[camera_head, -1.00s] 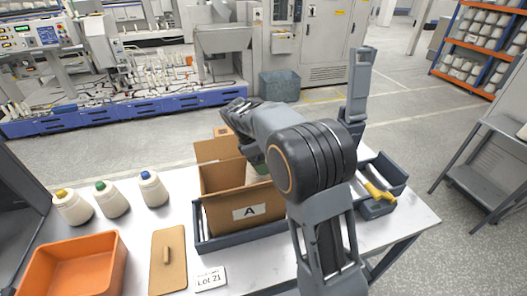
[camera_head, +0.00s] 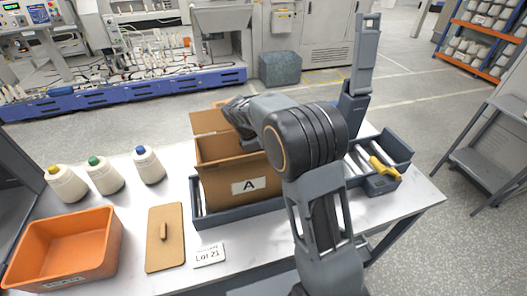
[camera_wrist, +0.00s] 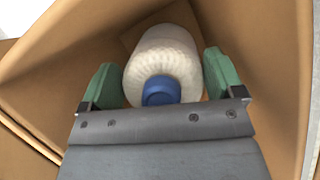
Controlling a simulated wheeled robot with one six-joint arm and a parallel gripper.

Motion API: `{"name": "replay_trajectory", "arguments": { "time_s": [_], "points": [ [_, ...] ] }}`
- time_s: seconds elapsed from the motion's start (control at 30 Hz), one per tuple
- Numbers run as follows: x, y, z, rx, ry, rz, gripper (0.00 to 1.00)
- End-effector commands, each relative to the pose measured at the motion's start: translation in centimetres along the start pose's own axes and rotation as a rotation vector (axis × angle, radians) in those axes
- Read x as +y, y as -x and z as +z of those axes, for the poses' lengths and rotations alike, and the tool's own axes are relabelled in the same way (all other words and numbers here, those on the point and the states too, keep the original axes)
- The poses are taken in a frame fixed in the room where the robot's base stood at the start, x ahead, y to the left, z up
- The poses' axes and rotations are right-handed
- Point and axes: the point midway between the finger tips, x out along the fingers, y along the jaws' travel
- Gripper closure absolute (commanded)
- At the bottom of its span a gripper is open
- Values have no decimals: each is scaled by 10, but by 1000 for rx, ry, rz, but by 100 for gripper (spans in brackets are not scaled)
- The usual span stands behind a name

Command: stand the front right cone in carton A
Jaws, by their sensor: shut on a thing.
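My gripper (camera_wrist: 162,78) is shut on a white yarn cone (camera_wrist: 165,52) with a blue tip. The green finger pads press its two sides. In the wrist view the cone is inside the carton, with brown carton walls (camera_wrist: 268,40) around it, and its blue tip is towards the camera. Whether its base touches the carton floor I cannot tell. In the head view the carton wall and my arm hide the cone and the fingers.
Three more cones, with yellow (camera_head: 66,185), green (camera_head: 105,176) and blue (camera_head: 149,166) tips, stand at the left. An orange bin (camera_head: 62,250), a brown lid with a handle (camera_head: 165,238) and a Lot 21 card (camera_head: 209,254) lie in front. A yellow-handled tool (camera_head: 383,168) lies at the right.

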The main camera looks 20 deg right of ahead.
Motion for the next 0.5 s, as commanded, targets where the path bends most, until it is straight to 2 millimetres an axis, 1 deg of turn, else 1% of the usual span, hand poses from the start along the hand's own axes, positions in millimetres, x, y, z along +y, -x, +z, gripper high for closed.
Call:
{"name": "replay_trajectory", "arguments": {
  "time_s": [0.43, 0.47, 0.5],
  "points": [
    [0, -2, -1, 0, -1, 1, 65],
    [0, -2, -1, 0, -1, 1, 11],
    [0, -2, -1, 0, -1, 1, 7]
  ]
}}
